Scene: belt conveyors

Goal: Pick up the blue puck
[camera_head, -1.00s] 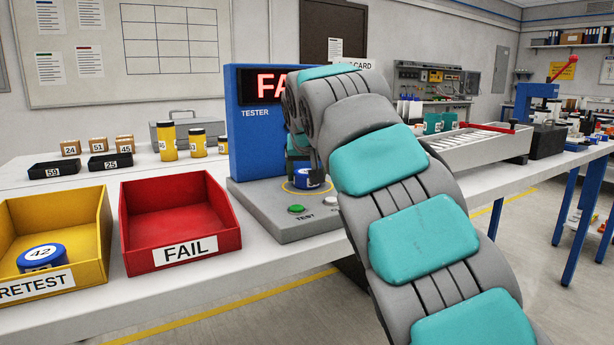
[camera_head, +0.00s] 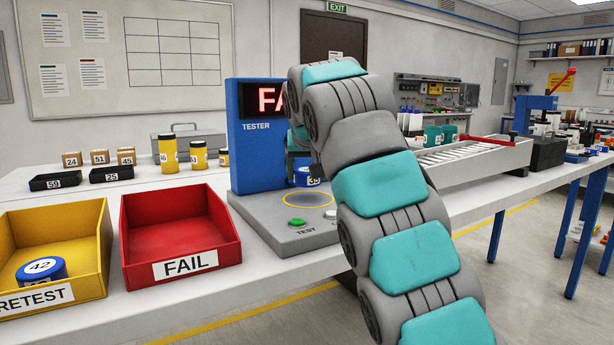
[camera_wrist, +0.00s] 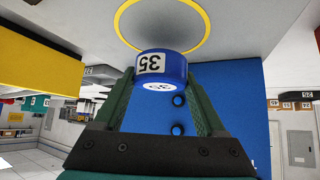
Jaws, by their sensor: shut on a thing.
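A blue puck (camera_wrist: 174,66) with a white "35" label is between the two green fingers of my gripper (camera_wrist: 162,82) in the wrist view. My gripper is shut on it. In the head view the same puck (camera_head: 306,177) is partly hidden by my arm and hangs above the yellow ring on the grey base of the blue tester (camera_head: 262,150). In the wrist view the ring and plate are bare beyond the puck. Most of my gripper (camera_head: 300,165) is hidden behind my arm in the head view.
A second blue puck (camera_head: 41,269), marked "42", lies in the yellow RETEST bin (camera_head: 92,238). The red FAIL bin (camera_head: 222,245) stands beside it, empty. The tester's screen (camera_head: 270,99) shows red letters, partly covered. Yellow jars (camera_head: 198,155) and small boxes (camera_head: 72,160) stand behind.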

